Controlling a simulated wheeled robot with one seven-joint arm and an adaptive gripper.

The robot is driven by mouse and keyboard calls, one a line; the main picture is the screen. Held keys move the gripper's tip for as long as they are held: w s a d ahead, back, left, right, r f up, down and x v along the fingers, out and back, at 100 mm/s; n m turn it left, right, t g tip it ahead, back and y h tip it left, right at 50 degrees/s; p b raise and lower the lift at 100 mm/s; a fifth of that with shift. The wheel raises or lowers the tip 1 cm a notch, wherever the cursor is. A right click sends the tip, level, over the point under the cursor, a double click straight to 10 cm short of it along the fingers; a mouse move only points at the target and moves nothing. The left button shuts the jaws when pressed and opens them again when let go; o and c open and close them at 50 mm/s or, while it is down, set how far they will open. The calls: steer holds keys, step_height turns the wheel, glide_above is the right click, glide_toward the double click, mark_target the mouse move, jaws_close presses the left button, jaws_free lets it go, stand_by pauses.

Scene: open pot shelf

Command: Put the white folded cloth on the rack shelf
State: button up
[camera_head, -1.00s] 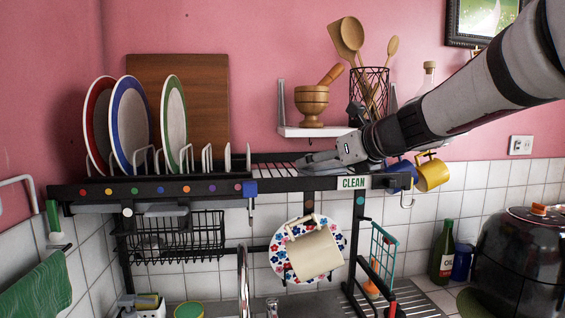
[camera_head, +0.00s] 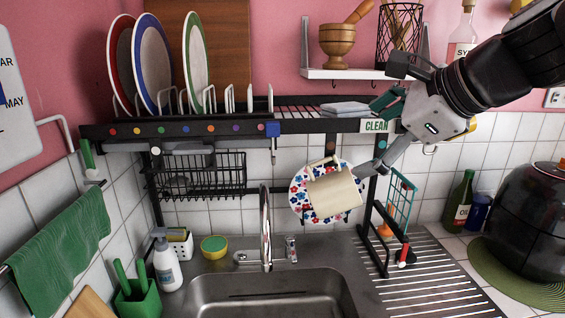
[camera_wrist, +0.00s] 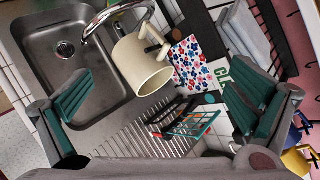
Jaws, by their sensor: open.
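The white folded cloth (camera_head: 345,108) looks pale grey. It lies flat on the right part of the rack shelf (camera_head: 300,113), behind the CLEAN label, and shows near the upper right of the wrist view (camera_wrist: 243,32). My gripper (camera_head: 381,136) is open, just right of the cloth and in front of the shelf's right end.
Plates (camera_head: 153,62) stand in slots on the shelf's left. A teal holder (camera_head: 401,195) is below. A small wall shelf (camera_head: 350,74) with a mortar is above.

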steer(key=s+f+n+g+h, duration=0.2)
steer(key=s+f+n, duration=0.4)
steer(key=n, duration=0.5)
steer(key=s+d+f+n+g+h, duration=0.1)
steer(key=s+f+n+g+h, duration=0.1)
steer(key=s+f+n, duration=0.5)
steer(key=s+n, duration=0.4)
steer(key=shift+s+d+f+h, duration=0.2)
steer(key=shift+f+h, duration=0.1)
steer(key=shift+h, duration=0.1)
